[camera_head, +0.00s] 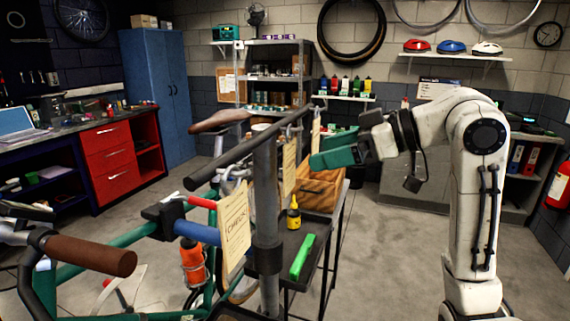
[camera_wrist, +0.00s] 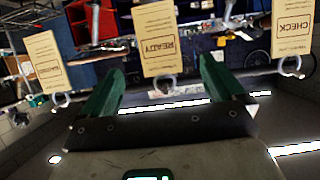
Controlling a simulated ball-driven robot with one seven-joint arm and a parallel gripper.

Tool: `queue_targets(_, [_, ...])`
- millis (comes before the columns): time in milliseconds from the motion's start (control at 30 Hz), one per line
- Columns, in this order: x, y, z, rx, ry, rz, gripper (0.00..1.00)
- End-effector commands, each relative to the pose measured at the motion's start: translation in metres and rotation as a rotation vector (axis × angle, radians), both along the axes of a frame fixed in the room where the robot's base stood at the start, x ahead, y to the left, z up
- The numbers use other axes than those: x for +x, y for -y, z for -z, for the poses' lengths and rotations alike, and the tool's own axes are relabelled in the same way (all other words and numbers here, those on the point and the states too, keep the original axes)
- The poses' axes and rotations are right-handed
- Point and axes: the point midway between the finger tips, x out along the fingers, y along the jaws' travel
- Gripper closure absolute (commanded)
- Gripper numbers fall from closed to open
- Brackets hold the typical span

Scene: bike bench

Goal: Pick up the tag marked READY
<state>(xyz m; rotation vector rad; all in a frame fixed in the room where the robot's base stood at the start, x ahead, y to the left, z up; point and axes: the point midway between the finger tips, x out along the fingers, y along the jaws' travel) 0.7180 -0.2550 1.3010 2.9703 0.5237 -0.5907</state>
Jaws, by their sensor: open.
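Three cream tags hang in a row from a bar on the bike stand. In the wrist view, upside down, the tag marked READY (camera_wrist: 158,40) is in the middle, between and beyond my fingers. The CHECK tag (camera_wrist: 292,28) is to its right, and a third tag (camera_wrist: 45,62), hard to read, is to its left. In the head view the CHECK tag (camera_head: 235,225) is nearest, and the middle tag (camera_head: 289,167) hangs left of my gripper (camera_head: 318,151), its print too small to read. My gripper, with green fingers (camera_wrist: 161,66), is open and empty, apart from the tags.
The stand's post (camera_head: 265,190) and horizontal bar (camera_head: 235,150) are left of my gripper. Open floor lies to the right.

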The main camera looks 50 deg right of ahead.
Motion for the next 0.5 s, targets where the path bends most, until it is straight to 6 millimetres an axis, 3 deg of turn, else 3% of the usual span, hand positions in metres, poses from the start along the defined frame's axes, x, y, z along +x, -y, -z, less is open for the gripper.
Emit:
queue_targets(133, [0.020,-0.008,0.009,0.002,-0.002,-0.003,0.04])
queue_targets(500, [0.049,-0.018,0.022,0.002,-0.003,-0.002,0.04])
